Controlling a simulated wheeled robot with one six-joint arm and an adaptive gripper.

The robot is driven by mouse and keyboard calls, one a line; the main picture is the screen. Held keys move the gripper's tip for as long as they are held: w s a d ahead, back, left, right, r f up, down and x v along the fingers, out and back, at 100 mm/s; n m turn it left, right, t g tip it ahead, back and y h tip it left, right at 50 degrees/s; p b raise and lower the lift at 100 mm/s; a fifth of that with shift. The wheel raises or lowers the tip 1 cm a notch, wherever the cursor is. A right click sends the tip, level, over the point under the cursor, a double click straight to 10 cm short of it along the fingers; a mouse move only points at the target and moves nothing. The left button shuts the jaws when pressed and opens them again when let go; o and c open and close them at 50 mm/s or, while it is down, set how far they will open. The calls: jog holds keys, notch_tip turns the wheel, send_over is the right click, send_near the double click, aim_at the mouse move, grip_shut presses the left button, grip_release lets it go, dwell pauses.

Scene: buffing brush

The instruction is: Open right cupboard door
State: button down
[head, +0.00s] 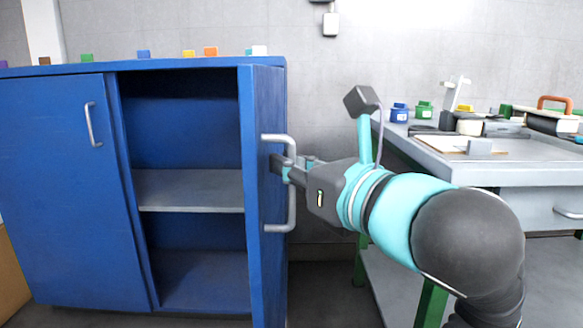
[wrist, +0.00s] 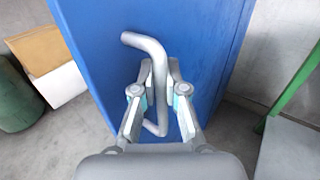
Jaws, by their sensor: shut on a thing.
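The blue cupboard (head: 60,180) stands at the left in the head view. Its right door (head: 263,80) is swung wide open, seen nearly edge-on, and the right compartment with a grey shelf (head: 190,189) shows empty. The left door is closed. The right door's grey bar handle (head: 292,215) also shows in the wrist view (wrist: 144,43). My gripper (head: 283,165) is at the middle of this handle. In the wrist view my gripper (wrist: 160,72) has its fingers on either side of the bar, shut on it. The fingertips are close to the door face (wrist: 205,40).
A grey workbench (head: 480,172) with green legs stands at the right, close to my arm. Several small coloured blocks (head: 210,51) sit on the cupboard top. A box (wrist: 50,60) and a green drum (wrist: 15,100) stand at the left in the wrist view.

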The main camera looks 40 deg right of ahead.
jog(key=shift+a+f, duration=0.15)
jog(key=shift+f, duration=0.15)
jog(key=c, duration=1.3)
grip_release()
jog(key=shift+o, duration=0.5)
jog(key=shift+r, duration=0.1)
jog(key=shift+s, duration=0.2)
jog(key=s, duration=1.1)
jog(key=shift+s+a, duration=0.35)
jog(key=shift+a, duration=0.1)
